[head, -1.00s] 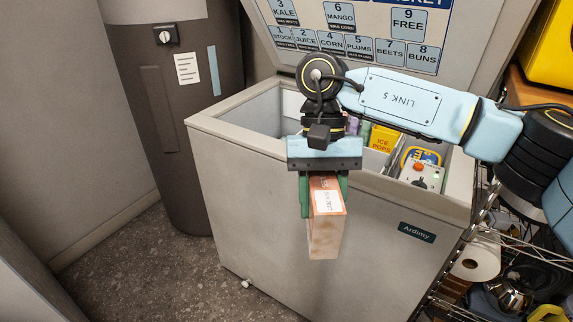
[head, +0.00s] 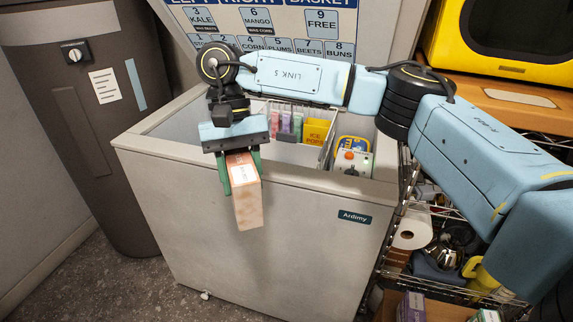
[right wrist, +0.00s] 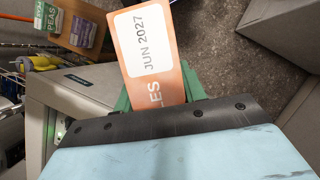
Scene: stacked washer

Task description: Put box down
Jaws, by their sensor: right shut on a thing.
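A brown and orange box (head: 246,196) with a white label hangs from my right gripper (head: 240,168), in front of the open chest freezer (head: 250,230). The gripper's green fingers are shut on its upper part. The box is slightly tilted and clear of the floor. In the right wrist view the box (right wrist: 150,50) shows a label reading "JUN 2027", between the green fingers (right wrist: 155,95). My left gripper is not in view.
The freezer holds a basket with yellow ice pops (head: 316,132) and other packs. A wire shelf (head: 440,230) with a paper roll and kettle stands at right. A dark tank (head: 85,130) stands at left. Grey floor (head: 130,285) is open at lower left.

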